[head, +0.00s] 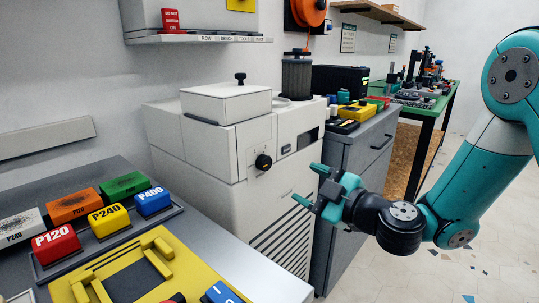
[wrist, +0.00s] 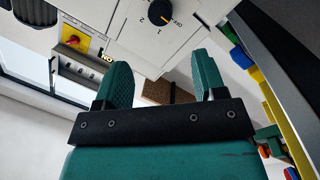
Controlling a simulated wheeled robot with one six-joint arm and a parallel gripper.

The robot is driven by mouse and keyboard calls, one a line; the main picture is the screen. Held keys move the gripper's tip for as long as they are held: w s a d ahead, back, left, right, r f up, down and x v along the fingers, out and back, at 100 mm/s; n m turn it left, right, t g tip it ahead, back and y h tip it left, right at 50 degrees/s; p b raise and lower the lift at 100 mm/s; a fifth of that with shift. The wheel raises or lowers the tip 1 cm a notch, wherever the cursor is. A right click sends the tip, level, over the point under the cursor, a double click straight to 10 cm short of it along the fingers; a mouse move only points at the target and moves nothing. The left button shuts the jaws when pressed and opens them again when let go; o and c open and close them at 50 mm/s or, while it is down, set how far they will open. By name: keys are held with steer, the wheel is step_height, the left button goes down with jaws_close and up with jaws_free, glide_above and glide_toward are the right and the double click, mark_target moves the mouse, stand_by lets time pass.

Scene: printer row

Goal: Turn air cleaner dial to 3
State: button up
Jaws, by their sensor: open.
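The air cleaner (head: 205,155) is a white cabinet against the wall in the head view, with a lidded box and a grey cylinder on top. Its round black dial (head: 263,161) sits on the front panel. In the wrist view the dial (wrist: 161,11) is at the top edge, partly cut off. The figures 1 and 2 show beside it; 3 is not readable. An orange mark is at the dial's lower right in that view. My gripper (head: 308,184) is open and empty, in front of the cabinet, right of and below the dial, apart from it. Its fingers (wrist: 163,75) also show in the wrist view.
A grey bench (head: 245,265) with coloured blocks and a yellow tray (head: 175,262) stands at the left front. A grey cabinet (head: 355,160) bearing small items adjoins the air cleaner on the right. A green workbench (head: 437,108) is beyond. Open floor (head: 420,277) lies at the right front.

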mark_target(267, 165)
steer(key=p+x, duration=0.6)
steer(key=x, duration=0.5)
steer(key=shift+a, duration=0.2)
steer(key=shift+w+a, duration=0.25)
steer(key=shift+w, duration=0.15)
steer(key=shift+c, duration=0.2)
steer(key=c, duration=0.9)
